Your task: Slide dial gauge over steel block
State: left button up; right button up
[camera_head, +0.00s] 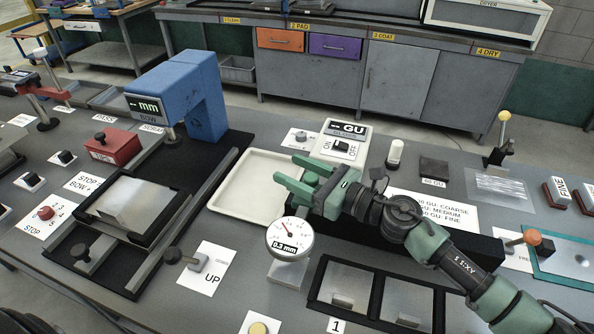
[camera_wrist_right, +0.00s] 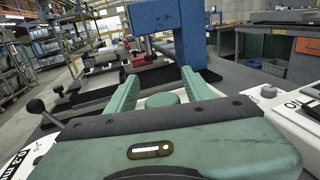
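A round white dial gauge (camera_head: 290,237) marked in mm faces the head camera at the centre, just below my right gripper. Its edge also shows at the lower left of the right wrist view (camera_wrist_right: 18,160). My right gripper (camera_head: 288,172) is open, its two green fingers apart and pointing left. A green round knob (camera_head: 312,178) lies between the fingers near the palm; I cannot tell whether it belongs to the gauge. A steel block (camera_head: 128,207) lies in a black-framed fixture at left. Smaller steel pieces (camera_head: 342,299) lie in black trays below the gauge. My left gripper is not in view.
A blue bow gauge (camera_head: 187,93) stands behind the fixture. A cream tray (camera_head: 256,210) lies left of my right gripper. A gloss meter (camera_head: 343,146) stands behind it. A lever knob (camera_head: 173,255) and an UP card (camera_head: 207,275) are at lower left.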

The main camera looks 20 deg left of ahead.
aim_at(317, 181)
jog(key=shift+b+v, duration=0.85)
jog(key=shift+v, duration=3.15)
